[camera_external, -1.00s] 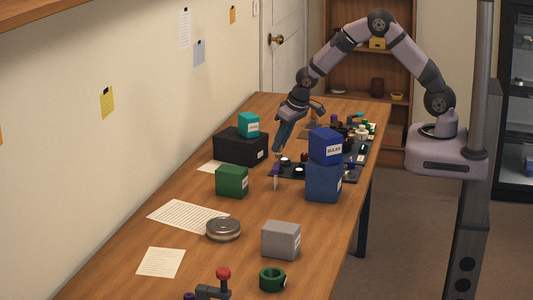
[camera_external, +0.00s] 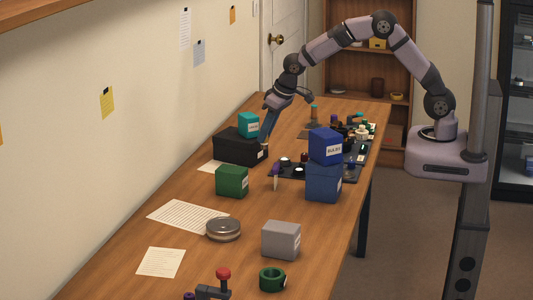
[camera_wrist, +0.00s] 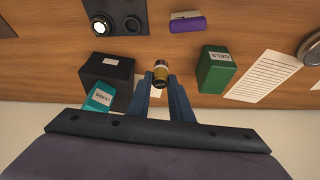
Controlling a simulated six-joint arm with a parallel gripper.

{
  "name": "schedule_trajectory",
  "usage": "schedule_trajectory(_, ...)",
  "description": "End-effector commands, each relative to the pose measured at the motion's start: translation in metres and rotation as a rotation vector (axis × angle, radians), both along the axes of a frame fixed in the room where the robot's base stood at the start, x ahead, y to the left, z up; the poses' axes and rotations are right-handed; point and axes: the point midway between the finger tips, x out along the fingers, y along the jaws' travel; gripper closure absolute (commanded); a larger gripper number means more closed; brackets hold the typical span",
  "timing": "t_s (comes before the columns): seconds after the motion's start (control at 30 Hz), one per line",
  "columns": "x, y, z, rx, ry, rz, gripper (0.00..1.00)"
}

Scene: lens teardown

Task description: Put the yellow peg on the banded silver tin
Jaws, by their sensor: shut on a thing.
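My gripper (camera_wrist: 160,88) is shut on the yellow peg (camera_wrist: 160,69), a short cylinder with a dark band, seen between the fingertips in the wrist view. In the external view my gripper (camera_external: 265,138) is just right of the black box, with the peg too small there to make out clearly. The banded silver tin (camera_external: 223,229) is a low round tin lying on the table, nearer the camera and well apart from my gripper. Part of it shows at the right edge of the wrist view (camera_wrist: 311,48).
The black box (camera_external: 238,147) with a teal box (camera_external: 249,125) on it stands close to my gripper. A green box (camera_external: 232,181) stands between gripper and tin. Blue boxes (camera_external: 323,182) are stacked at the right. A grey box (camera_external: 281,240) is right of the tin.

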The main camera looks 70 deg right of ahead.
Motion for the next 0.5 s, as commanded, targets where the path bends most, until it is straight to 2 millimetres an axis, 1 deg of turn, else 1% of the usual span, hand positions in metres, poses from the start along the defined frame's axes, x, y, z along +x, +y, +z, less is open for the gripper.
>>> schedule_trajectory(0.03, 0.007, 0.023, 0.002, 0.000, -0.002, 0.043, 1.00)
schedule_trajectory(0.07, 0.011, 0.036, 0.003, 0.000, -0.002, 0.068, 1.00)
schedule_trajectory(0.1, 0.015, 0.054, 0.004, -0.001, -0.002, 0.103, 1.00)
schedule_trajectory(0.17, 0.020, 0.083, 0.006, -0.002, -0.002, 0.157, 1.00)
schedule_trajectory(0.2, 0.022, 0.103, 0.008, -0.003, -0.002, 0.193, 1.00)
schedule_trajectory(0.23, 0.023, 0.118, 0.009, -0.002, -0.002, 0.219, 1.00)
schedule_trajectory(0.27, 0.024, 0.132, 0.010, -0.002, -0.002, 0.245, 1.00)
schedule_trajectory(0.3, 0.024, 0.152, 0.012, -0.001, -0.002, 0.281, 1.00)
schedule_trajectory(0.37, 0.023, 0.181, 0.014, -0.002, -0.001, 0.334, 1.00)
schedule_trajectory(0.4, 0.021, 0.200, 0.015, -0.001, -0.001, 0.368, 1.00)
schedule_trajectory(0.47, 0.017, 0.227, 0.017, 0.000, -0.001, 0.417, 1.00)
schedule_trajectory(0.5, 0.014, 0.244, 0.018, 0.001, -0.001, 0.447, 1.00)
